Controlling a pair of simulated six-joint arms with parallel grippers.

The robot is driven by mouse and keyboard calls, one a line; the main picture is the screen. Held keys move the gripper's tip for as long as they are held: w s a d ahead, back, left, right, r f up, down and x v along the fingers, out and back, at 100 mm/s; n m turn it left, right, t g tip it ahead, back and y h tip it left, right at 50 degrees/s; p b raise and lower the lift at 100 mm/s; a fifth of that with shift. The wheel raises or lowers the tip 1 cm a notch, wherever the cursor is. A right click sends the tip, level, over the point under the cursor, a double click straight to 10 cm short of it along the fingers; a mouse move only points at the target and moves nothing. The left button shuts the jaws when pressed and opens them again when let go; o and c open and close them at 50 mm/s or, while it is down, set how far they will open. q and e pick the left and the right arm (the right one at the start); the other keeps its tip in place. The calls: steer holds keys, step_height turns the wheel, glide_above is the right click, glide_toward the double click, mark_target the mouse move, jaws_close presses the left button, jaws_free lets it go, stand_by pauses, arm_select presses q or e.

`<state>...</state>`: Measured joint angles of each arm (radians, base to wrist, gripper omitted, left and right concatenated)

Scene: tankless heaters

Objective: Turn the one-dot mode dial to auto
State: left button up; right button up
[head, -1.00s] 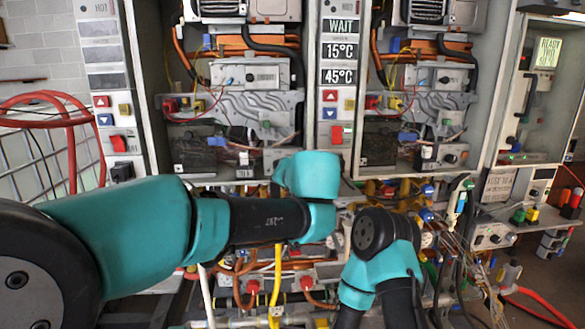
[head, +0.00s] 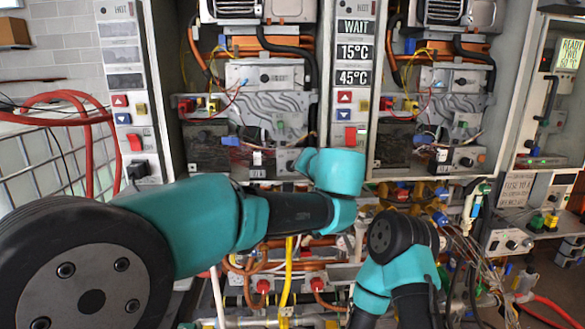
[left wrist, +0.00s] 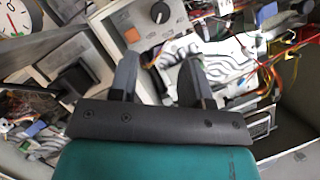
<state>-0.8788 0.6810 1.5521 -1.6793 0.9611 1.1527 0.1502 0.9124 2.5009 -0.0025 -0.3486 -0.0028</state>
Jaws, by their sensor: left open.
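In the left wrist view a black round dial (left wrist: 160,13) with a pale pointer mark sits on a grey panel at the top, beyond my fingertips. I cannot make out its dots or label. My left gripper (left wrist: 158,72) is open and empty, its two dark fingers apart and short of the dial. In the head view a dark dial (head: 466,161) shows on the grey box low in the right heater. The matching box (head: 283,160) in the left heater is partly behind my left wrist. My left fingers are hidden there, and my right gripper is not visible.
Two open heater cabinets hold wires, pipes and metal plates. A column between them carries a WAIT display (head: 355,27) and a red switch (head: 351,137). Yellow and copper pipes (head: 285,280) run below. A red hose (head: 88,135) hangs at the left.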

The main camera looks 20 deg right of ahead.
arm_select(q)
steer(key=x, duration=1.2)
steer(key=shift+w+a+f, duration=0.1)
steer(key=shift+w, duration=0.2)
steer(key=shift+c, duration=0.2)
steer(key=c, duration=0.6)
